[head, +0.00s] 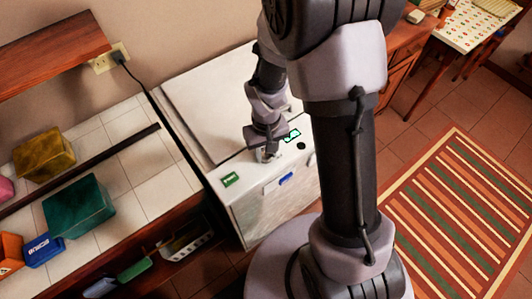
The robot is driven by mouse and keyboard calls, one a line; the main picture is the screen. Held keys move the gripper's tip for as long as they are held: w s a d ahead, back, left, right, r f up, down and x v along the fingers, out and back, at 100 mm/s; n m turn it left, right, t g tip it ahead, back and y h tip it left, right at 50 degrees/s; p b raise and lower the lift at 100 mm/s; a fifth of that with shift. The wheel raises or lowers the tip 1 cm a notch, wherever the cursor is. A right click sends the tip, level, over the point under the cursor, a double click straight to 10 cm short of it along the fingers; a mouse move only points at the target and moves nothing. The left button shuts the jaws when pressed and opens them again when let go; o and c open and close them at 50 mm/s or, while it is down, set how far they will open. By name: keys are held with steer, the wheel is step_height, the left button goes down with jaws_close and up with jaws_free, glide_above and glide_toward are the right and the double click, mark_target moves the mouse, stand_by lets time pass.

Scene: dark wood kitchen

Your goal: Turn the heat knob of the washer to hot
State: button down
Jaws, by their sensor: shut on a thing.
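The washer (268,210) is a white box with a lid (205,105) on top and a control strip along its front edge. My gripper (266,157) points down at the middle of that strip and is shut on a small knob there. The jaws hide the knob, so its setting cannot be read. A small black round part (301,146) shows on the strip to the right of the gripper. A green label (230,180) lies at the left end of the strip, and a pale green mark (292,136) lies just behind the black part.
A tiled counter (120,130) with coloured boxes, including a teal one (78,208), adjoins the washer's left side. A shelf (50,50) is on the wall above. A striped rug (450,220) lies on open floor at the right.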

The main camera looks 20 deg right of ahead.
steer(key=m+b, duration=0.2)
steer(key=m, duration=0.2)
steer(key=shift+f+m, duration=0.1)
steer(key=shift+m, duration=0.2)
steer(key=m+b, duration=0.2)
steer(key=m, duration=0.2)
steer(key=shift+m, duration=0.3)
steer(key=m+b, duration=0.2)
steer(key=m, duration=0.2)
steer(key=shift+m, duration=0.3)
steer(key=shift+m+b, duration=0.9)
steer(key=shift+m, duration=1.1)
steer(key=c, duration=1)
jaws_free()
steer(key=shift+r, duration=0.25)
